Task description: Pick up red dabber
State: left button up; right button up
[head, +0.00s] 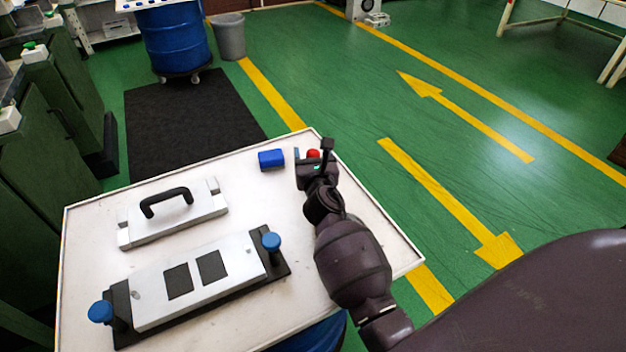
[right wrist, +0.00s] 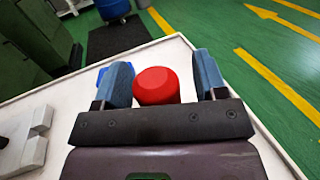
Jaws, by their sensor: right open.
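The red dabber (head: 313,153) stands near the far right corner of the white table, partly hidden behind my right gripper in the head view. In the right wrist view the red dabber (right wrist: 156,86) shows as a rounded red top between the two blue-grey fingers. My right gripper (right wrist: 162,80) is open, with a finger on either side of the dabber and a visible gap on the right. In the head view the right gripper (head: 312,158) reaches over the table's right side. I cannot tell whether a finger touches the dabber. My left gripper is not in view.
A blue block (head: 271,159) lies just left of the right gripper. A light metal plate with a black handle (head: 168,203) and a mould with blue knobs (head: 190,285) occupy the table's left and front. The white table's edge (head: 395,230) is close on the right.

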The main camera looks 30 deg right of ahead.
jog(key=shift+c, duration=0.3)
jog(key=c, duration=1)
jog(key=shift+o, duration=0.2)
jog(key=shift+r, duration=0.1)
